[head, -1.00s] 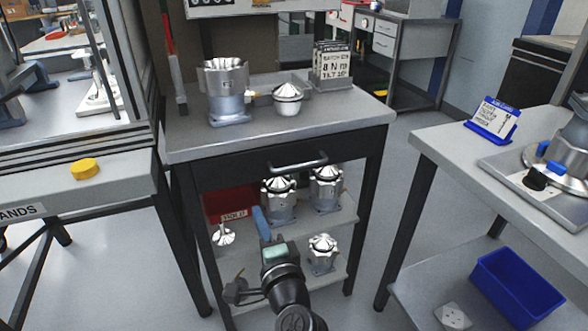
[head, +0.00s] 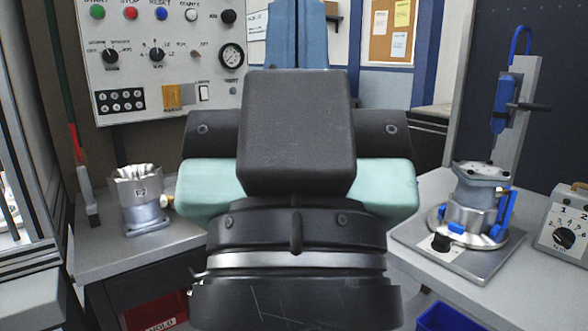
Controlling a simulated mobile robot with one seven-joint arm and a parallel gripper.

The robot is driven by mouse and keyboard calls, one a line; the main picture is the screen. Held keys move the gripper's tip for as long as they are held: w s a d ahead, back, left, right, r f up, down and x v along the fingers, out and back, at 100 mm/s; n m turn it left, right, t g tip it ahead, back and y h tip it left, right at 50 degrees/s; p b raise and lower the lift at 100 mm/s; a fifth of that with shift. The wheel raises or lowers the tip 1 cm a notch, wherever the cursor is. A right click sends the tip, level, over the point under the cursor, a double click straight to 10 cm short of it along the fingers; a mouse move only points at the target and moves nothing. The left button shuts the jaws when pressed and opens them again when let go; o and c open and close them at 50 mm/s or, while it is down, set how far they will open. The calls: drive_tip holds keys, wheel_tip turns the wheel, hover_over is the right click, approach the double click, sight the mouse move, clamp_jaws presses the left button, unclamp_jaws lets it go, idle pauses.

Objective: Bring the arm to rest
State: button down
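My arm fills the middle of the head view, raised upright close to the camera. Its black and teal end section stands in front of the benches. My gripper (head: 297,35) shows only as blue parts above the black block, at the top edge. Its fingertips are not clearly visible, so I cannot tell whether it is open or shut, or whether it holds anything.
A metal housing (head: 140,205) stands on the left bench (head: 105,250), below a control panel (head: 160,75). Another housing (head: 475,200) sits in a blue-clamped fixture on the right bench, near a dial box (head: 565,220). A blue bin (head: 445,318) is below. My arm hides the middle.

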wheel_tip(320, 180, up, 23)
drive_tip(key=p, duration=2)
drive_tip(key=shift+a+r, duration=0.15)
drive_tip(key=shift+w, duration=0.1)
